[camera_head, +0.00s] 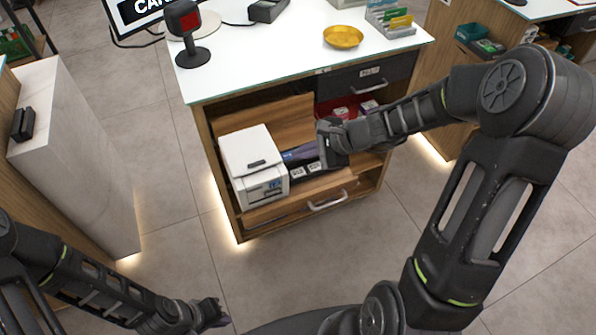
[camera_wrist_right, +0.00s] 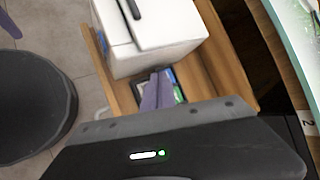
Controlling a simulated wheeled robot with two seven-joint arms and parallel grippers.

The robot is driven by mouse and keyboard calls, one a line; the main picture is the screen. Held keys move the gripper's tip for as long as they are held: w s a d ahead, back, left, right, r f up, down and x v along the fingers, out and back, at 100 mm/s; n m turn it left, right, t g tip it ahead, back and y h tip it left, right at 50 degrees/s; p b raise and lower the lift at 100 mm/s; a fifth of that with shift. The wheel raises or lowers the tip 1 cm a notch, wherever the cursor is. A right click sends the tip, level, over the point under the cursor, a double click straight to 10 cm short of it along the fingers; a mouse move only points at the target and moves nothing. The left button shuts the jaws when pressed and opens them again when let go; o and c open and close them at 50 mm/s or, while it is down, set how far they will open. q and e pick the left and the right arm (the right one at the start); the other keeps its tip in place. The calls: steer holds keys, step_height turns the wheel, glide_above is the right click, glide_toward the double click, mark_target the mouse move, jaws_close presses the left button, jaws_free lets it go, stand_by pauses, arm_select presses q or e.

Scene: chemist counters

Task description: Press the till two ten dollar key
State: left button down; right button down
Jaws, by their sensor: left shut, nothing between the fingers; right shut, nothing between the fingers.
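No till key marked ten dollars can be made out. My right gripper (camera_head: 290,155) is shut and empty, reaching into the open counter shelf beside a white boxy machine (camera_head: 249,150). In the right wrist view the closed purple fingers (camera_wrist_right: 153,92) overlap a small dark item with a blue and green face (camera_wrist_right: 169,84), next to the white machine (camera_wrist_right: 160,35). I cannot tell whether they touch it. Small dark pieces with white square labels (camera_head: 297,172) lie below the right gripper. My left gripper (camera_head: 222,320) is shut and empty, low at the bottom, away from the counter.
The white counter top (camera_head: 285,50) holds a dark scanner stand (camera_head: 189,35), a yellow dish (camera_head: 343,36) and a card rack (camera_head: 391,20). A closed dark drawer (camera_head: 365,77) is above the shelf. A pale pedestal (camera_head: 75,150) stands left; floor between is clear.

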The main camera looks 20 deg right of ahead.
steer(key=shift+f, duration=1.95)
steer(key=shift+f, duration=0.1)
stand_by(0.5)
steer(key=shift+f, duration=0.3)
steer(key=shift+f, duration=0.4)
stand_by(0.7)
steer(key=shift+r, duration=3.35)
